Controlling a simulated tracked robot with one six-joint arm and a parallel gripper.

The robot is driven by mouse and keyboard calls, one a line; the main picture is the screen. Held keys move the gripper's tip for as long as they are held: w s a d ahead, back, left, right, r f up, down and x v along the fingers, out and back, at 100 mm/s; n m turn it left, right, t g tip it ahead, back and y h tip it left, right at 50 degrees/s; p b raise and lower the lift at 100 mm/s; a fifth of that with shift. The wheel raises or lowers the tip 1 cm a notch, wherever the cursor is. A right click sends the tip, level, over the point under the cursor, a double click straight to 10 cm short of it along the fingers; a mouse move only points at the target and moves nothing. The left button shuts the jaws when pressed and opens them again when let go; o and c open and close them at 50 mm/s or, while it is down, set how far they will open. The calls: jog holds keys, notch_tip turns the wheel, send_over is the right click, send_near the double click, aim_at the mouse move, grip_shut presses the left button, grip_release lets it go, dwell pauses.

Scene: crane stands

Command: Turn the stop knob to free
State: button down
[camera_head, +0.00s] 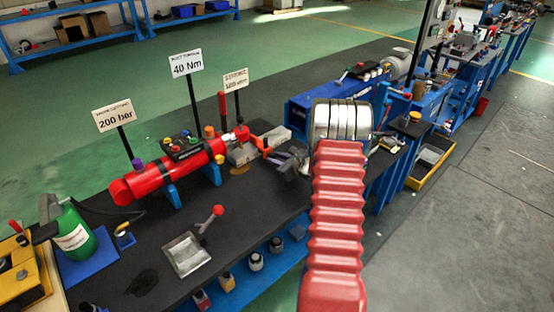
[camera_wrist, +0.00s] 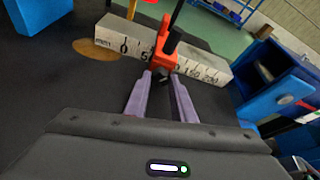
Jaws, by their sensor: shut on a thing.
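An orange-red stop (camera_wrist: 163,50) with a black part on it sits across a pale block with a printed mm scale (camera_wrist: 110,32). In the wrist view my gripper (camera_wrist: 160,76) has its two purple fingers at the near lower side of the stop, shut on what I take to be its knob. The fingertips partly hide the knob, and I cannot read its setting. In the head view the stop (camera_head: 266,146) shows beside the scale block (camera_head: 242,153), and my gripper (camera_head: 284,158) reaches it from the right. My red ribbed arm covers part of the bench.
A red cylinder (camera_head: 170,172) lies on blue supports at the left. Signs reading 200 bar (camera_head: 114,116) and 40 Nm (camera_head: 187,64) stand on posts behind it. A blue machine (camera_head: 310,112) stands behind my arm.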

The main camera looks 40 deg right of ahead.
jog(key=shift+n+h, duration=0.3)
jog(key=shift+n, duration=0.3)
jog(key=c, duration=1.5)
grip_release()
jog(key=v, duration=1.3)
jog(key=shift+s+a, duration=0.25)
jog(key=shift+s, duration=0.15)
